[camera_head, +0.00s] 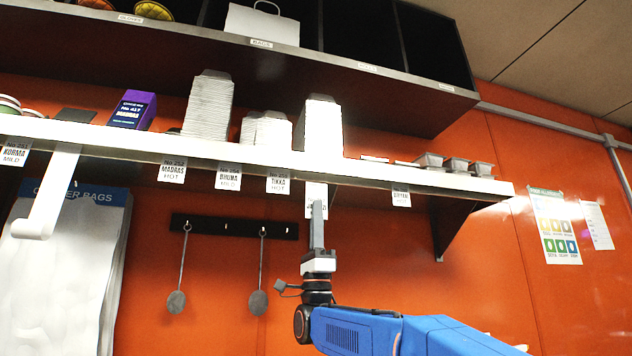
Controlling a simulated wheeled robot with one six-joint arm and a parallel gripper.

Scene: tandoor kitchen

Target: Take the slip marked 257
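Several white order slips hang from the front edge of the lower shelf (240,153). The left ones are a Korma slip (14,152), a Madras slip (173,169), a Bhuna slip (228,177) and a Tikka slip (278,181). A slip (316,190) right of these is partly covered by my gripper (317,207), and its number is hidden. Another slip (401,198) hangs farther right, too small to read surely. I cannot make out 257 on any slip. My gripper points up at the covered slip's lower part; its fingers show edge-on, so I cannot tell whether they grip or touch it.
The lower shelf carries stacks of white containers (209,105), a purple box (133,109) and small metal tubs (457,164). Two ladles (257,300) hang from a dark rail (235,226). Paper bags (66,270) hang at left. A shelf bracket (458,222) stands right of my gripper.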

